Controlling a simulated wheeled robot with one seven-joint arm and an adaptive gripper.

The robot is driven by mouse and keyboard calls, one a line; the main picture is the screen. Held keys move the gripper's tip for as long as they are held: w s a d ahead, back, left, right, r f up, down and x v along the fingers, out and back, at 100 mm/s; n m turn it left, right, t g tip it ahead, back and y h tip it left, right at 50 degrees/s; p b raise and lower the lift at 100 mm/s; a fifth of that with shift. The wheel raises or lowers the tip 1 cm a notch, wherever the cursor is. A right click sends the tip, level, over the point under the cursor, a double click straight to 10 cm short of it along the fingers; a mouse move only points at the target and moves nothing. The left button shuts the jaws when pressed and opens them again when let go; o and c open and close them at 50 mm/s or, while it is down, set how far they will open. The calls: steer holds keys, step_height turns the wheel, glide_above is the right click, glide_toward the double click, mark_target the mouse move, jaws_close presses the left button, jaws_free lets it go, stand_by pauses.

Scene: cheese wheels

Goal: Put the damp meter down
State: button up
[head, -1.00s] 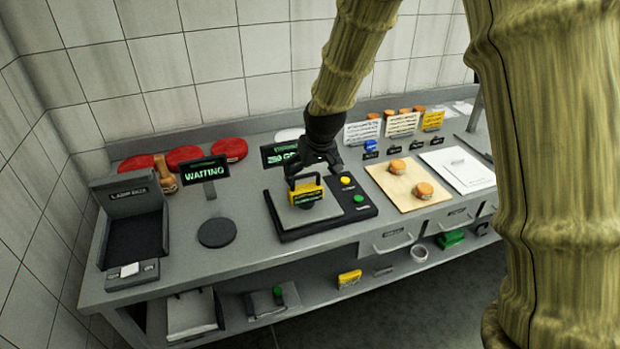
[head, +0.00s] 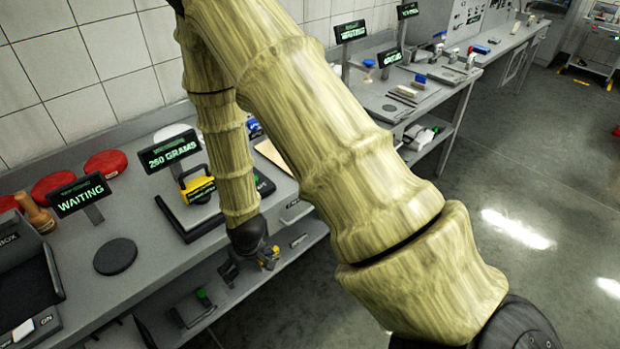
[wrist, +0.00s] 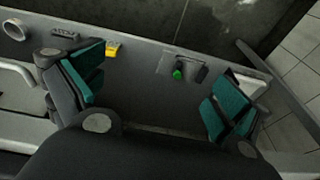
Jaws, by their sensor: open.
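A yellow device with a handle and a dark display, which looks like the damp meter (head: 196,184), sits upright on the square scale (head: 178,219) on the bench. My arm hides part of the bench to the right of the scale.
Below my gripper, the lower shelf holds a small yellow item (wrist: 113,49) and a green-topped thing (wrist: 178,73). On the bench, a dark round pad (head: 115,257), a WAITING sign (head: 80,195) and red wheels (head: 104,164) stand left of the scale. Open floor lies right.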

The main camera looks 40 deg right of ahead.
steer(key=s+f+g, duration=0.1)
steer(key=s+f, duration=0.5)
steer(key=s, duration=0.7)
steer(key=s+f+g, duration=0.1)
steer(key=s+f, duration=0.5)
steer(key=s, duration=0.7)
steer(key=shift+d, duration=0.15)
steer(key=shift+f, duration=0.1)
step_height(320, 180, down, 2)
steer(key=shift+f+b, duration=0.2)
steer(key=shift+b, duration=1.05)
